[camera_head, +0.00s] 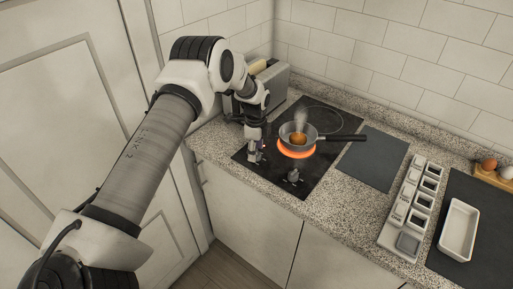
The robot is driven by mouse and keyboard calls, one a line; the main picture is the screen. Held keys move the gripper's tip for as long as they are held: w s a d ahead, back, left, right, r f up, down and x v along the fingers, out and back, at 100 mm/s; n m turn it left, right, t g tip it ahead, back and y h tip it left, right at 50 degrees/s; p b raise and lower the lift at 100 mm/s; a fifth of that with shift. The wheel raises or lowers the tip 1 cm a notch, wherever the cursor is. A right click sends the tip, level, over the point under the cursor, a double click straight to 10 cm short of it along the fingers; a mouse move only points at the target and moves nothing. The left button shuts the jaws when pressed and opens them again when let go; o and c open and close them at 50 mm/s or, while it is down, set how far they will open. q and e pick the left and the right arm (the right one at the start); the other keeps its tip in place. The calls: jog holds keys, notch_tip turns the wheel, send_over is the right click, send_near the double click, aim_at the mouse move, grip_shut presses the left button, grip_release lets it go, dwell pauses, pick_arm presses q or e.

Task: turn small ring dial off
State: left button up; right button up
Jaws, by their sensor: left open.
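The black cooktop (272,178) is set in the speckled counter. A ring on it glows orange (297,154) under a grey frying pan (316,137). A small grey dial (293,177) shows on the cooktop's front part. My left gripper (256,158) points down over the front left part of the cooktop, left of the pan and of this dial. It is open, and its fingers are small and dark here. I cannot tell whether another dial lies beneath or between them. Which dial belongs to the small ring is not clear. My right gripper is not in view.
Steam rises from the brown food (298,139) in the pan, whose handle (348,138) points right. A toaster-like box (278,86) stands behind my left wrist. To the right are a dark mat (373,158), a container rack (408,212) and a white tray (458,232).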

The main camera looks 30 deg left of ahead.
pick_arm(q)
jog(key=shift+w+f, duration=0.5)
jog(key=shift+f, duration=0.4)
jog(key=shift+s+r, duration=0.2)
jog(key=shift+s, duration=0.05)
jog(key=shift+s+r, duration=0.1)
jog(key=shift+s, duration=0.05)
jog(key=c, duration=1.2)
jog(key=shift+o, duration=0.2)
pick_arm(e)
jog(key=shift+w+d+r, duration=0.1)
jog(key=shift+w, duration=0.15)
